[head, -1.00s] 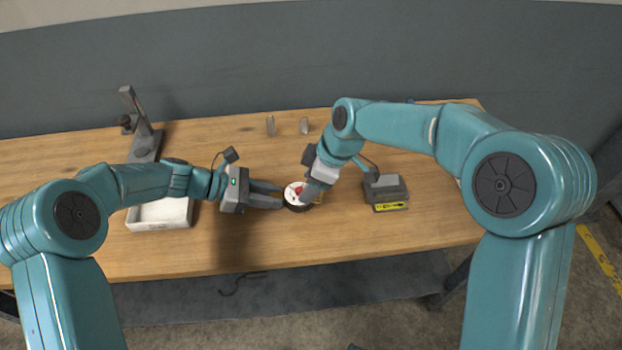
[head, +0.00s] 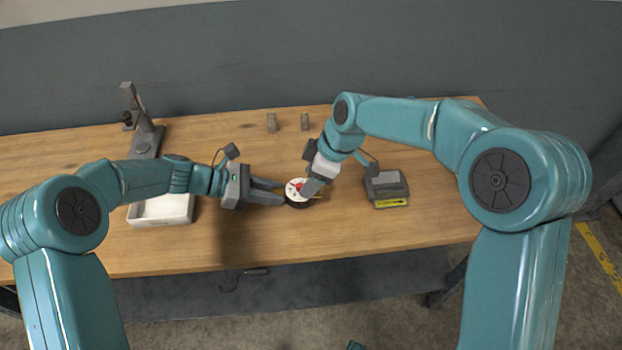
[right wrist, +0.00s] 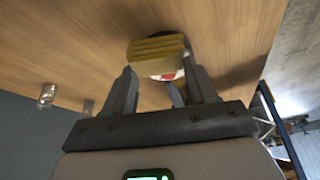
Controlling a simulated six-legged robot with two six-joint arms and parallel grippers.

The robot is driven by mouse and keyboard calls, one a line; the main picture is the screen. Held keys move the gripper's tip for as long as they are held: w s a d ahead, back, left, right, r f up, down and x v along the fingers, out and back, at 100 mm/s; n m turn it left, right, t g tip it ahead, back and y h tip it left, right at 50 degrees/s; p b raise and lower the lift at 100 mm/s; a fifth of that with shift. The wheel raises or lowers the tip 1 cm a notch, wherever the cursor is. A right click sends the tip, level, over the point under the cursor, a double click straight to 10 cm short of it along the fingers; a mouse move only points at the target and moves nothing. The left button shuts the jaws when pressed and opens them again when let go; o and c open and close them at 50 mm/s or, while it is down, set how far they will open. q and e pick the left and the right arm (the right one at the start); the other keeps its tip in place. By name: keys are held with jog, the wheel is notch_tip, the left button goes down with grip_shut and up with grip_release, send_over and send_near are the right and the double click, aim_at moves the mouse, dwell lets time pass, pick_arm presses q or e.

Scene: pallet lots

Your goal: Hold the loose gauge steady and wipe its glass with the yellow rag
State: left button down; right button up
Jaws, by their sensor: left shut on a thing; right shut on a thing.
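The loose gauge (head: 293,188) is a small round thing with a white face, a red mark and a dark rim, low over the wooden table. My left gripper (head: 283,193) is shut on its left side. My right gripper (head: 310,189) is over the gauge's right side, shut on the yellow rag. The rag (right wrist: 155,47) shows in the right wrist view as a folded yellow pad across the gauge face, beyond the right fingers (right wrist: 165,88). It covers much of the glass; part of the white and red face (right wrist: 168,76) shows below it. In the head view the right gripper mostly hides the rag.
A white tray (head: 160,221) lies left on the table (head: 345,240). A grey stand (head: 145,138) is behind it. A grey box with a yellow label (head: 385,188) sits to the right.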

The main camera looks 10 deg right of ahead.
jog(key=shift+f, duration=0.1)
jog(key=shift+s+a, duration=0.2)
jog(key=shift+s, duration=0.7)
jog(key=shift+w, duration=0.15)
jog(key=shift+w+d, duration=0.25)
jog(key=shift+w, duration=0.6)
jog(key=shift+s, duration=0.2)
jog(key=shift+s+a, duration=0.3)
jog(key=shift+s, duration=0.5)
jog(key=shift+w, duration=0.2)
jog(key=shift+w+d, duration=0.35)
jog(key=shift+w, duration=0.4)
